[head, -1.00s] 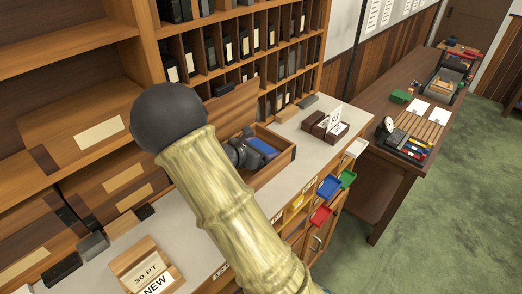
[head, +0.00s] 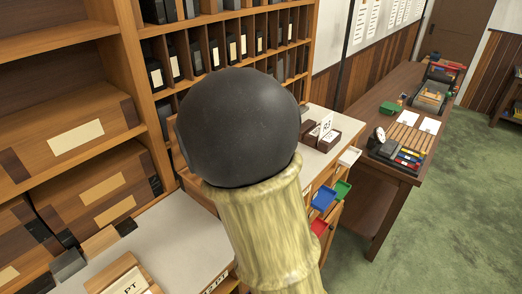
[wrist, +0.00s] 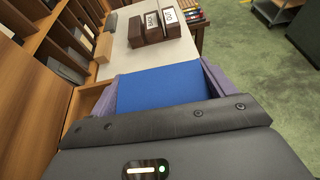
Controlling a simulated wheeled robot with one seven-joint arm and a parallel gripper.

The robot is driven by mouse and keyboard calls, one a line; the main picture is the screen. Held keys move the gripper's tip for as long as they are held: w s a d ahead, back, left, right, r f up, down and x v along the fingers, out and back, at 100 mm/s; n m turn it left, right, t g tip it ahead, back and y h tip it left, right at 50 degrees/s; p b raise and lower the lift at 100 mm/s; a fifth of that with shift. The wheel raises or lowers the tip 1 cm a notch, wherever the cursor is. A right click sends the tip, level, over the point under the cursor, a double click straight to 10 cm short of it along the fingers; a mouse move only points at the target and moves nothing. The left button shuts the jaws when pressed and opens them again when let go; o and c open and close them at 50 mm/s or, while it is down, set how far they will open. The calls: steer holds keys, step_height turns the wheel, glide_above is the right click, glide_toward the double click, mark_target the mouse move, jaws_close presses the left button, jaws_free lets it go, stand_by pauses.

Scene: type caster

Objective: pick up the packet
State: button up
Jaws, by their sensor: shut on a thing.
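The blue packet (wrist: 160,88) shows in the wrist view as a flat blue block between the two purple-grey fingers of my gripper (wrist: 158,80). The gripper is shut on it, with a finger against each side. In the head view my dark rounded arm joint and pale yellow arm cover the gripper, the packet and most of the wooden box seen earlier on the counter. I cannot tell from these frames how high the packet is above the counter.
Wooden card holders (head: 319,135) stand on the grey counter (head: 180,243), beyond the packet in the wrist view. Pigeonhole shelves (head: 210,42) rise behind. Coloured drawers (head: 323,199) stick out at the counter front. A long dark table (head: 395,95) and green floor (head: 445,200) lie right.

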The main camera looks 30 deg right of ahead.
steer(key=s+d+b, duration=0.3)
steer(key=s+d, duration=0.1)
steer(key=s, duration=0.7)
steer(key=shift+w, duration=0.1)
stand_by(0.6)
